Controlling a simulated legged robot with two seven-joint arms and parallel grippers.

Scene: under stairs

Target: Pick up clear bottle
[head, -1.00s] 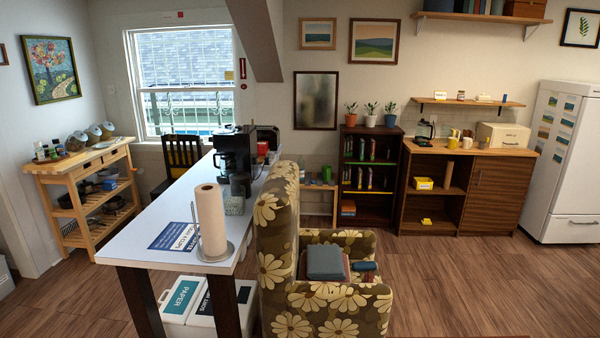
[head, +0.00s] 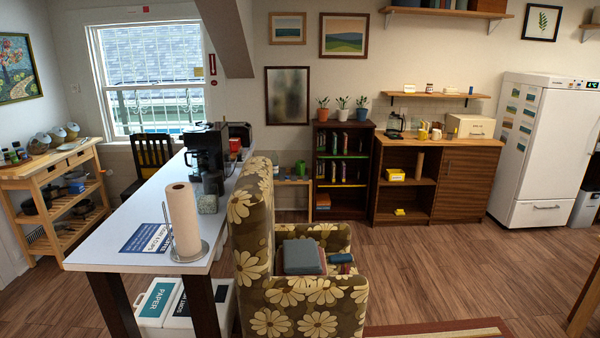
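I cannot make out a clear bottle with certainty. Small bottles or jars (head: 17,154) stand on the wooden cart at the left, too small to tell whether one is clear. Several small items (head: 428,131) stand on the brown cabinet's top at the back right, also too small to tell apart. Neither of my grippers is in view.
A white table (head: 125,225) holds a paper towel roll (head: 183,218) and a black coffee maker (head: 205,150). A floral armchair (head: 255,225) stands beside it. A wooden cart (head: 65,210) is at the left, a white fridge (head: 545,150) at the right. Wood floor (head: 440,270) is open at centre right.

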